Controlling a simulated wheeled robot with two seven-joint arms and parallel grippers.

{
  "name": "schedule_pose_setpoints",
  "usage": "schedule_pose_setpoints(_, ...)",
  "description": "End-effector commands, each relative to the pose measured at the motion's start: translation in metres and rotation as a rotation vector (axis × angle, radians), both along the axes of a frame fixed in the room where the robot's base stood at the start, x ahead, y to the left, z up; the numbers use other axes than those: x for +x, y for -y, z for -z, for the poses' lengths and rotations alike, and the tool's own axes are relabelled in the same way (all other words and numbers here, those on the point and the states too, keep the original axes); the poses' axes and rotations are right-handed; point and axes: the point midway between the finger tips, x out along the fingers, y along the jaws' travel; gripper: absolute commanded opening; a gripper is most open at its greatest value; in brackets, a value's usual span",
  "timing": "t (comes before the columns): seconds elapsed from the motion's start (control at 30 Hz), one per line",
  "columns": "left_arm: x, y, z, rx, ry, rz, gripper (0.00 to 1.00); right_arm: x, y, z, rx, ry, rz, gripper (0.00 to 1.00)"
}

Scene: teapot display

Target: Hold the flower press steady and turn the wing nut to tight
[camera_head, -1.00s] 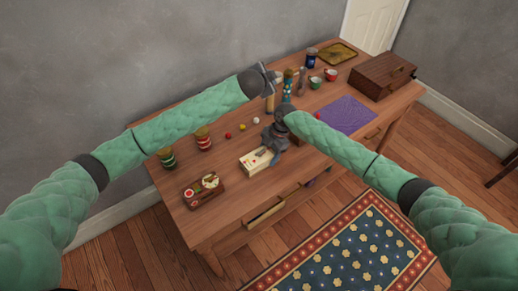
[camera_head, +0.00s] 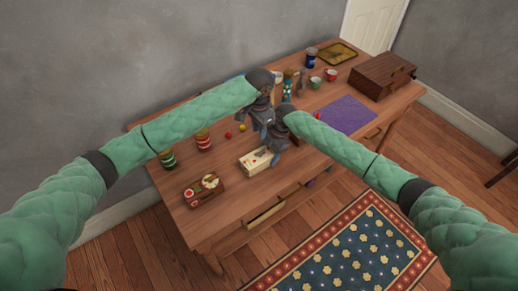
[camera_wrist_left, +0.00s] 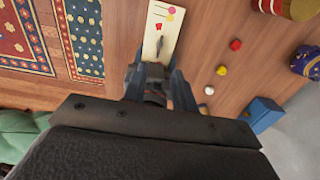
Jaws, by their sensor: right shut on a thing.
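The flower press (camera_head: 252,163) is a pale flat block with small coloured decorations, lying near the table's front edge. It shows in the left wrist view (camera_wrist_left: 152,38) as a cream board with pink, yellow and red marks. A small grey pointed piece (camera_wrist_left: 160,43) shows over it; I cannot tell whether it is the wing nut. My right gripper (camera_head: 274,157) is shut on the press's right end. My left gripper (camera_head: 264,133) points down, open, above and beside the right gripper. Its fingers (camera_wrist_left: 156,90) show apart in the wrist view, with dark parts between them. The grippers hide the press's right end.
Small balls (camera_head: 228,135) lie behind the press. A purple cloth (camera_head: 348,115) and a wooden box (camera_head: 383,76) are at right. A blue block (camera_wrist_left: 262,113) shows in the wrist view.

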Motion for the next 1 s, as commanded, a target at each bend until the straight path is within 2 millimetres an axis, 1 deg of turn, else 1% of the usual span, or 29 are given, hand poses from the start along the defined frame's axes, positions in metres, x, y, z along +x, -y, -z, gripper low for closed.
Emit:
schedule_pose_setpoints(0.17, 0.000, 0.000, 0.026, 0.001, 0.001, -0.001, 0.27, 0.000, 0.000, 0.000, 0.001, 0.001, 0.000, 0.29)
schedule_pose_setpoints(0.4, 0.000, 0.000, 0.069, 0.001, 0.001, 0.000, 0.27, 0.000, 0.000, -0.001, 0.001, 0.001, 0.000, 0.29)
schedule_pose_setpoints(0.6, 0.000, 0.000, 0.096, 0.000, 0.002, -0.001, 0.27, 0.000, 0.000, -0.001, 0.001, 0.001, 0.000, 0.29)
schedule_pose_setpoints(0.8, 0.000, 0.000, 0.110, -0.001, 0.003, 0.000, 0.27, 0.000, 0.000, -0.001, 0.001, 0.001, 0.000, 0.29)
schedule_pose_setpoints(1.0, 0.000, 0.000, 0.112, -0.001, 0.003, 0.000, 0.27, 0.000, 0.000, -0.001, 0.001, 0.001, 0.000, 0.29)
